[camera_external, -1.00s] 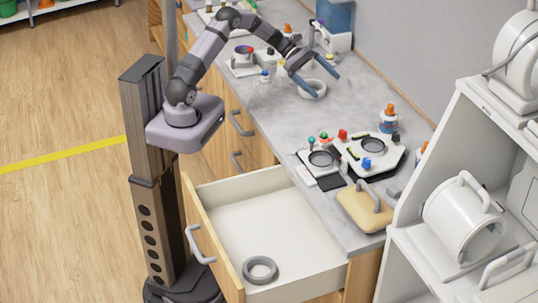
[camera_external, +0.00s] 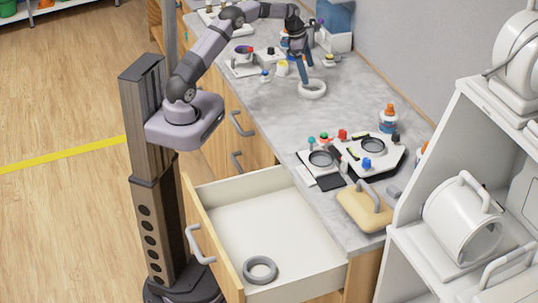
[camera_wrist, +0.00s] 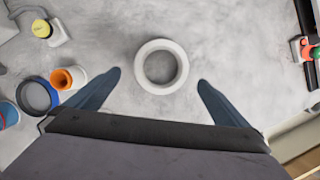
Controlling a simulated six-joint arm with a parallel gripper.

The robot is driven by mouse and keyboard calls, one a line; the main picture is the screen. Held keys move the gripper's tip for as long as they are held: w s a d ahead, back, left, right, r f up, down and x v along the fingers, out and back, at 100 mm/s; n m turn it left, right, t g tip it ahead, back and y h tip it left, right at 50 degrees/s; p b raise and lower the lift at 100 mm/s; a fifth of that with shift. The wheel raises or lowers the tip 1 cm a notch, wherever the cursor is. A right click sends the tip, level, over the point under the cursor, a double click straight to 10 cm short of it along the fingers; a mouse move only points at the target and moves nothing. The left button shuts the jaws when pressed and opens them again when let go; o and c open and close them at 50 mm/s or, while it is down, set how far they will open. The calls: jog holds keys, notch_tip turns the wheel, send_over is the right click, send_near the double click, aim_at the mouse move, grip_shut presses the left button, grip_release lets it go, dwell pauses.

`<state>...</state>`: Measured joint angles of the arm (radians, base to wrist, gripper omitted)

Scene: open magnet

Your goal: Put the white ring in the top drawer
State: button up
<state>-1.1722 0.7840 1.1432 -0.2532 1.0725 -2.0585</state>
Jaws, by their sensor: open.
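The white ring (camera_external: 312,89) lies flat on the grey counter. In the wrist view the white ring (camera_wrist: 162,66) sits just ahead of and between my two blue fingertips. My gripper (camera_external: 304,78) is open and points down close to the ring; it also shows in the wrist view (camera_wrist: 160,78) with its fingers spread wide and nothing between them touching. The top drawer (camera_external: 258,206) is pulled out below the counter's front edge. A grey ring (camera_external: 260,270) lies inside it near the front right corner.
A tan block with a handle (camera_external: 364,206) stands at the counter's near end, beside two white device trays (camera_external: 375,152). Small bottles and a white station (camera_external: 254,62) stand left of the ring. Bare counter (camera_external: 285,115) lies between the ring and the trays.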

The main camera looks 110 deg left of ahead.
aim_at(311, 83)
jog(key=shift+p+x, duration=1.75)
jog(key=shift+x, duration=1.9)
jog(key=shift+d, duration=0.15)
jog(key=c, duration=1.2)
jog(key=shift+o, duration=0.2)
notch_tip(311, 83, up, 10)
jog(key=b, duration=0.3)
